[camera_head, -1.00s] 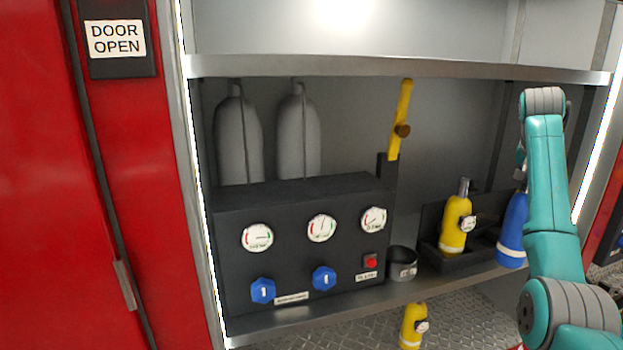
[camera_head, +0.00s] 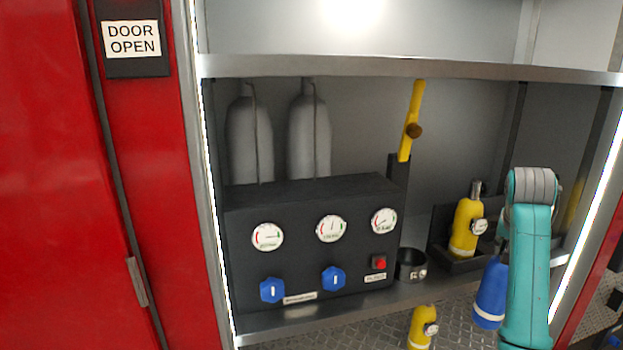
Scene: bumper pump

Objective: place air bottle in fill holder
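A blue air bottle (camera_head: 490,294) with a white band near its base hangs in front of the shelf edge at the right, slightly tilted. My gripper (camera_head: 501,245) is at its top, mostly hidden behind my teal arm, and the bottle has moved with it. The finger contact cannot be made out. The fill holder, a round black open cup (camera_head: 411,264), sits on the shelf just right of the gauge panel, left of the bottle. No bottle shows in it.
A yellow bottle (camera_head: 467,222) with a gauge stands in a black rack (camera_head: 437,238). Another yellow bottle (camera_head: 421,328) is lower, at the bottom edge. The black panel (camera_head: 312,256) has gauges, blue knobs and a red button. A yellow lever (camera_head: 409,128) rises behind the holder.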

